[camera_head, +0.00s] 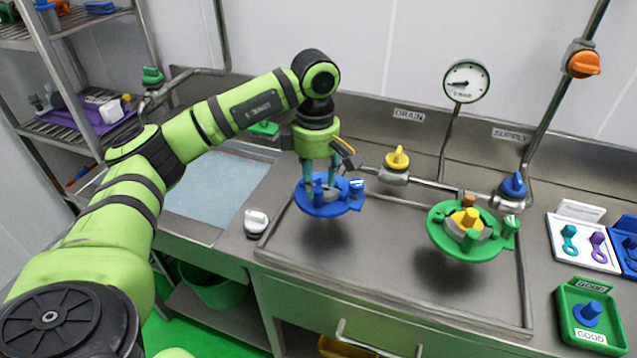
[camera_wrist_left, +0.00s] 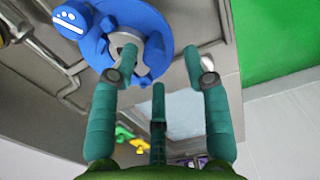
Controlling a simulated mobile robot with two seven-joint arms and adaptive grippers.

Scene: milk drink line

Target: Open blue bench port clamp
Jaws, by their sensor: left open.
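The blue bench port clamp (camera_head: 322,209) is a round blue flange with a grey centre, at the middle of the steel bench. A blue knob with a white mark (camera_head: 356,187) sits at its right side. My left gripper (camera_head: 322,182) points down over the flange, fingers apart. In the left wrist view the blue flange (camera_wrist_left: 165,30) lies beyond the open fingers (camera_wrist_left: 160,68), and its white-marked blue knob (camera_wrist_left: 70,22) is at upper left. One finger overlaps the grey centre there; whether it touches I cannot tell. My right gripper is out of view.
A green port (camera_head: 445,243) with a yellow centre stands to the right. Behind run pipes with a yellow valve (camera_head: 396,158) and a blue valve (camera_head: 513,185). A white-topped knob (camera_head: 256,221) is at left. Bare bench (camera_head: 390,290) lies in front.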

